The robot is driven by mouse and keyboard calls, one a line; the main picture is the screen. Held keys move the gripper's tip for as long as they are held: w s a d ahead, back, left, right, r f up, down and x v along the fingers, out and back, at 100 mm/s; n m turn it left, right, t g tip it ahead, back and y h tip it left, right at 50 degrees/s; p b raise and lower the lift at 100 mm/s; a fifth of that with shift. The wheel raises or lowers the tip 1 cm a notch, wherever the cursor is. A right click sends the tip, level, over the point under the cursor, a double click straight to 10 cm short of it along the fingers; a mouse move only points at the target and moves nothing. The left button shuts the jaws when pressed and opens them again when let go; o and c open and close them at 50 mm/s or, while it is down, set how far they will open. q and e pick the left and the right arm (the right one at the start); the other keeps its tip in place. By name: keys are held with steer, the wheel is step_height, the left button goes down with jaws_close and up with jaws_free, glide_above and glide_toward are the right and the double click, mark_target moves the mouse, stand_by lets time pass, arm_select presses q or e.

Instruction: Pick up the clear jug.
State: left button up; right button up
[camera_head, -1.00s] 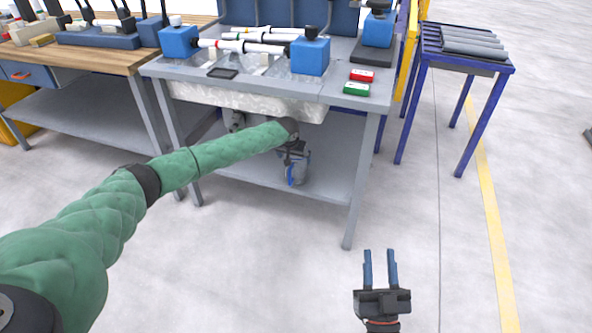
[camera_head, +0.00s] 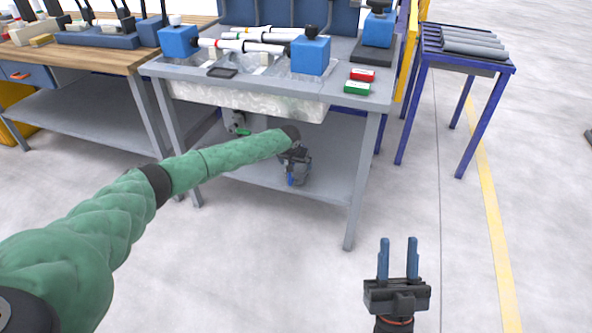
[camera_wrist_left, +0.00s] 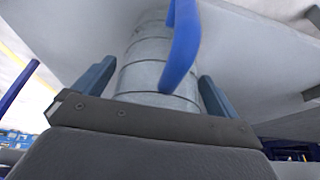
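The clear jug, a grey see-through ribbed cylinder with a blue handle, stands on the lower shelf (camera_head: 335,175) of the workbench. In the head view my left gripper (camera_head: 297,167) is at the jug and hides most of it. In the left wrist view the jug (camera_wrist_left: 150,75) stands between the two fingers, its blue handle (camera_wrist_left: 182,50) facing the camera. The fingers are spread on either side of it, and narrow gaps seem to show beside the jug. My right gripper (camera_head: 398,258) is open and empty above the floor, right of the bench.
The workbench top (camera_head: 225,92) is just above my left arm, with a translucent basin (camera_head: 250,101) hanging under it. A bench leg (camera_head: 365,180) stands to the right of the jug. A blue-legged table (camera_head: 465,62) with grey pipes is further right. The floor in front is clear.

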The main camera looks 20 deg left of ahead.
arm_select(q)
steer(key=c, duration=0.7)
steer(key=shift+r, duration=0.15)
